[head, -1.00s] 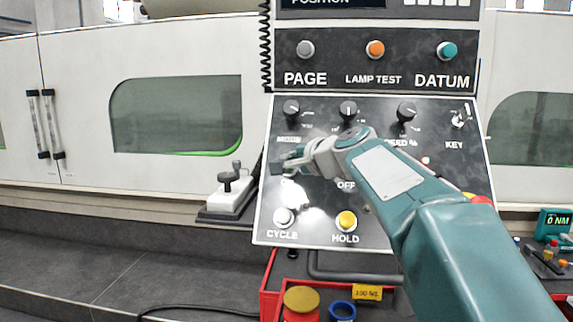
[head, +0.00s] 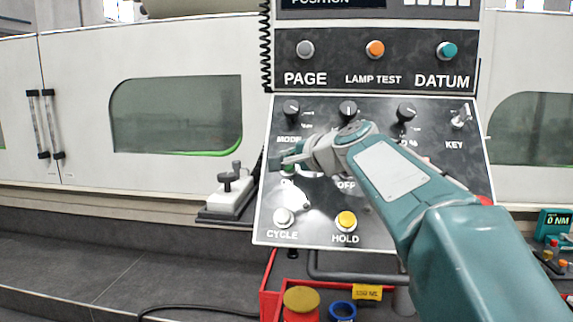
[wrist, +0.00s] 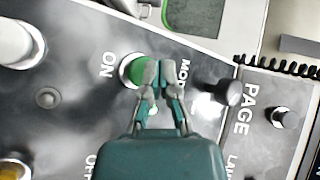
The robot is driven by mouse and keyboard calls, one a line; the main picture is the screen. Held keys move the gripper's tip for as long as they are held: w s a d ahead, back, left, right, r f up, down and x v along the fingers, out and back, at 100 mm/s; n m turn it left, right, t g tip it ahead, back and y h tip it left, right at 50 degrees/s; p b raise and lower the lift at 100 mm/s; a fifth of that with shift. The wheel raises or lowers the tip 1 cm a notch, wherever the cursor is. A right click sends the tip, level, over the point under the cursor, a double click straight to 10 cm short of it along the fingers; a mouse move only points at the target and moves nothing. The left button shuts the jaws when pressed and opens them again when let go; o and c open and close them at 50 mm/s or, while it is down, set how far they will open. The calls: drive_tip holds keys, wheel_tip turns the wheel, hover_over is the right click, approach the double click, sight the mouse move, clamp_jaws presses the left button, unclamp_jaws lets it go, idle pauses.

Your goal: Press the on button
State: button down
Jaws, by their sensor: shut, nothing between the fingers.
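The green ON button (wrist: 134,72) sits in a pale ring on the dark control panel in the wrist view, beside its ON label (wrist: 107,64). My gripper (wrist: 157,72) is shut and empty, its fingertips overlapping the button's right edge, on the side toward the MODE label. In the head view a sliver of the green button (head: 288,168) shows just below my gripper (head: 274,158), which hides the rest of it. I cannot tell whether the fingertips touch the button or the panel.
The MODE knob (head: 291,108) stands above my gripper. The white CYCLE button (head: 284,217) and yellow HOLD button (head: 346,221) are below. My arm covers the panel's right middle. A white valve-like fixture (head: 232,190) stands left of the panel.

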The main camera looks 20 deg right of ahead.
drive_tip(key=s+r, duration=0.1)
drive_tip(key=s+a+r, duration=0.1)
drive_tip(key=s+r, duration=0.1)
drive_tip(key=shift+s+a, duration=0.3)
drive_tip(key=shift+s, duration=0.05)
idle(0.3)
idle(0.5)
drive_tip(key=s+f+n+g+h, duration=0.5)
drive_tip(key=s+f+n+g, duration=0.3)
drive_tip(key=s+f, duration=2.1)
wheel_tip(320, 180, down, 3)
drive_tip(key=n, duration=0.4)
drive_tip(key=shift+s+h, duration=0.15)
drive_tip(key=shift+h, duration=0.15)
